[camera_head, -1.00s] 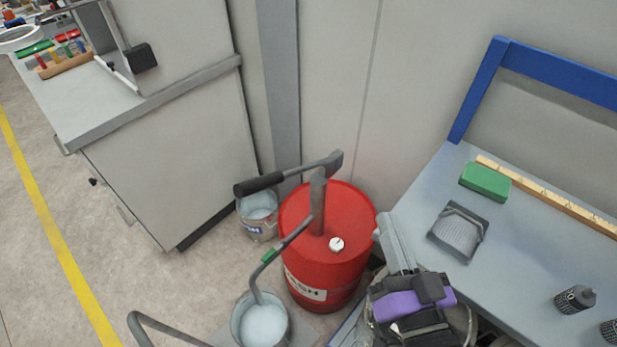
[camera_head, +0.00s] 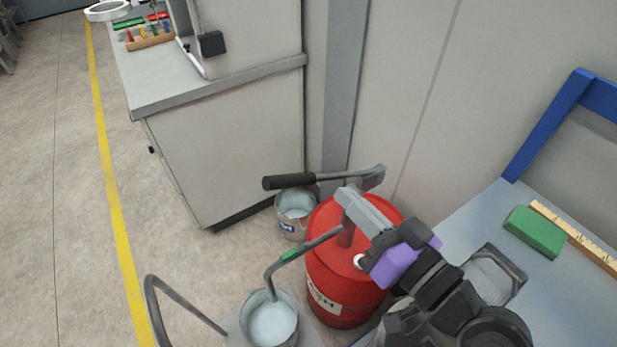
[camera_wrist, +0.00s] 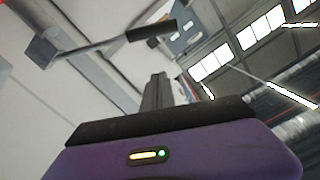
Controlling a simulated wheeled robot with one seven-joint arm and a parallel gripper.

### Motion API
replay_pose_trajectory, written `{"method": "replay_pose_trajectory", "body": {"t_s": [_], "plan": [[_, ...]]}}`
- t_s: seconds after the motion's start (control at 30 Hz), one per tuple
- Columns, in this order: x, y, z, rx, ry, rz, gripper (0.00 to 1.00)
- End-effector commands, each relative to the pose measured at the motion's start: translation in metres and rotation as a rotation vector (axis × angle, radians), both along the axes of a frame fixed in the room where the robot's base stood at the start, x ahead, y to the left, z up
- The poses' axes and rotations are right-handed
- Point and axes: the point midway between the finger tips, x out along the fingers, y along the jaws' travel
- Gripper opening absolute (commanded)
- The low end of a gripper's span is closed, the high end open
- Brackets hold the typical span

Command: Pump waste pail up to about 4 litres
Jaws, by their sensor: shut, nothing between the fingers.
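A red drum (camera_head: 345,290) stands on the floor with a hand pump on its top. The pump handle (camera_head: 290,181) is a grey bar with a black grip pointing left; it also shows in the wrist view (camera_wrist: 150,31). The pump's curved spout (camera_head: 300,250), with a green band, ends in a pail (camera_head: 270,322) of pale liquid in front of the drum. A second pail (camera_head: 295,212) of pale liquid stands behind, left of the drum. My gripper (camera_head: 350,198) is shut and empty, over the drum beside the pump post and below the handle, apart from the grip. No litre marks are readable.
A grey cabinet (camera_head: 225,150) stands to the left behind the pails. A workbench (camera_head: 555,290) at the right holds a green block (camera_head: 535,231), a ruler and a dark tray (camera_head: 492,270). A bent rail (camera_head: 185,310) is at the lower left. Floor left of the cabinet is clear.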

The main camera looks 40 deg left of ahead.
Motion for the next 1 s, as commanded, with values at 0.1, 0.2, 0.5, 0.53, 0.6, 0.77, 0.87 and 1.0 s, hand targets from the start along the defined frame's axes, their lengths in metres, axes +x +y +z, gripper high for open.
{"method": "replay_pose_trajectory", "body": {"t_s": [0.1,0.2,0.5,0.53,0.6,0.77,0.87,1.0], "plan": [[0.000,0.000,0.000,0.000,0.000,-0.001,0.00],[0.001,0.000,0.000,0.000,0.001,-0.002,0.00],[0.012,0.031,0.001,0.000,0.001,0.001,0.00],[0.014,0.036,0.002,0.002,0.000,0.000,0.00],[0.019,0.049,0.001,0.001,0.002,0.001,0.00],[0.031,0.079,0.000,0.001,0.001,0.000,0.00],[0.037,0.096,-0.002,0.000,0.001,0.000,0.00],[0.029,0.101,-0.024,0.000,0.005,-0.002,0.00]]}}
